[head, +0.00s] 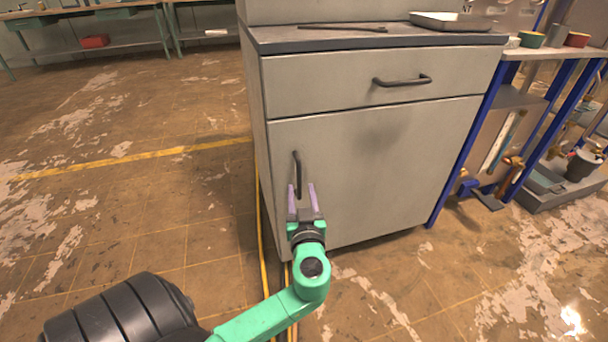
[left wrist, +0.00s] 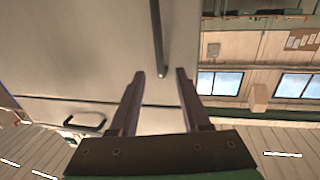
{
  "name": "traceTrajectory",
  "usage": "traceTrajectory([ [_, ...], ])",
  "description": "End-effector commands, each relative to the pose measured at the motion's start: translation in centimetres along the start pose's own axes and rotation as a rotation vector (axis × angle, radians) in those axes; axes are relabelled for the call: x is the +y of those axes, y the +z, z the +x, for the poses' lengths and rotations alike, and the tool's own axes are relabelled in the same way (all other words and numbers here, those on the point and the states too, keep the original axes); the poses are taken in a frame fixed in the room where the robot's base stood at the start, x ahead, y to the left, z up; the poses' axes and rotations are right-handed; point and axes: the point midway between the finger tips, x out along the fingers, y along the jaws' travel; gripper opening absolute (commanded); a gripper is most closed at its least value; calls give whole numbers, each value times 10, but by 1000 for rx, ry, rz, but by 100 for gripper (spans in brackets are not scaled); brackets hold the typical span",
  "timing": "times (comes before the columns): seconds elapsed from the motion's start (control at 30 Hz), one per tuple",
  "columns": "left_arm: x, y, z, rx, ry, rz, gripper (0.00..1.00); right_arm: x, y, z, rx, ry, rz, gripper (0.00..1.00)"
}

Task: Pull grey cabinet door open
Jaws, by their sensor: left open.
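The grey cabinet door (head: 370,170) is shut, below a drawer front (head: 450,70) on the grey cabinet. A dark vertical handle (head: 297,170) sits near the door's left edge. My left gripper (head: 302,188) is open in front of the door, at the lower part of the handle. In the left wrist view the door (left wrist: 80,50) fills the left side, and the handle (left wrist: 158,40) runs down to a point between the fingertips (left wrist: 160,74). I cannot tell whether the fingers touch it. My right gripper is not in view.
The drawer has its own dark handle (head: 402,81). A dark rod (head: 343,28) and a pale tray (head: 450,20) lie on the cabinet top. A blue-legged bench (head: 468,150) stands close on the right.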

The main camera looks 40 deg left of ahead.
Motion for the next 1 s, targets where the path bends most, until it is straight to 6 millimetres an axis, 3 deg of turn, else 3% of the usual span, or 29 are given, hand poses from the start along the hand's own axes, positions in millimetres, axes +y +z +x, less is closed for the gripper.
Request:
traceTrajectory([
  [0.1, 0, -1, 33, 4, -2, 1, 47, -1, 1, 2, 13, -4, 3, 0],
  [0.3, 0, 1, 75, 1, 0, 2, 47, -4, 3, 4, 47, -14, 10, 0],
  [0.43, 0, 1, 86, -1, 0, 2, 47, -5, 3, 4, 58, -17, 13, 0],
  [0.67, 0, 1, 86, -2, 0, 1, 47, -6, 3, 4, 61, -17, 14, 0],
  [0.7, 0, 1, 86, -2, 0, 1, 32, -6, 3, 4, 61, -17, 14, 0],
  [0.8, 0, 1, 86, -2, 0, 2, 0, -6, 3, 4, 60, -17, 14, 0],
  [1.0, 0, 1, 86, -2, 0, 2, 0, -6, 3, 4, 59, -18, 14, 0],
])
